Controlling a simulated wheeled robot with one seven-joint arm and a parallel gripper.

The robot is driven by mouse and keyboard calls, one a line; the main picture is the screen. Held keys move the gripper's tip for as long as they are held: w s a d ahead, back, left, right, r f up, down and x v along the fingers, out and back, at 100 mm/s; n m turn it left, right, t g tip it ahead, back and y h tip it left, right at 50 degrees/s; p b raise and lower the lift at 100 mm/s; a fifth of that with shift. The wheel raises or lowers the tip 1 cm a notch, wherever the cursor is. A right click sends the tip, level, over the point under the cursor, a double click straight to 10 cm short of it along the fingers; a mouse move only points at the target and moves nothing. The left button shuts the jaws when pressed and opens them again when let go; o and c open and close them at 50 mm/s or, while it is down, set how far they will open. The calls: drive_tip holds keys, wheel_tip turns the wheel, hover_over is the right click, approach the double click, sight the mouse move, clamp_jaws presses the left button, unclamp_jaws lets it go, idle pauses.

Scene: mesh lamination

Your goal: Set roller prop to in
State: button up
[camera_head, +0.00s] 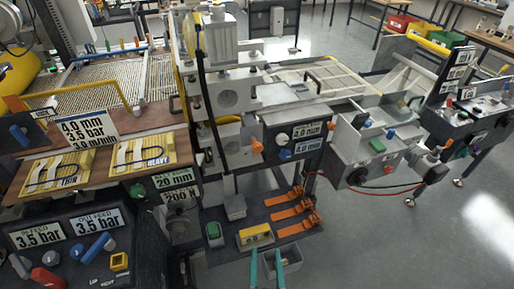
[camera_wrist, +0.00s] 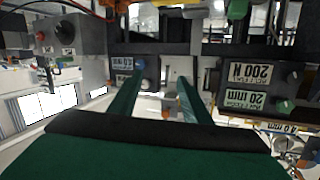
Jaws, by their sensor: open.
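My gripper (camera_head: 267,251) is at the bottom middle of the head view, its two teal fingers apart with nothing between them. In the wrist view my gripper (camera_wrist: 160,77) points at the machine front, which appears upside down. No part is legibly marked as the roller prop, so I cannot tell which one it is. Ahead of the fingers is a dark shelf (camera_head: 225,258) with a yellow block (camera_head: 255,236), a green knob (camera_head: 213,231) and several orange levers (camera_head: 292,211). A grey box (camera_head: 284,262) is partly hidden by the fingers.
The laminating machine's roller housing (camera_head: 226,97) rises above the shelf. A display panel with knobs (camera_head: 297,137) stands over the levers. A control panel (camera_head: 75,240) fills the lower left. A grey unit with cables (camera_head: 375,145) is at right; open floor (camera_head: 420,245) lies at lower right.

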drive_tip(key=w+d+r+n+y, duration=0.1)
drive_tip(key=w+r+n+y, duration=0.1)
drive_tip(key=w+r, duration=0.75)
drive_tip(key=n+t+y, duration=0.1)
drive_tip(key=n+y, duration=0.2)
drive_tip(key=y, duration=0.1)
approach(258, 149)
drive_tip(key=x, duration=1.1)
drive_tip(key=shift+w, duration=0.15)
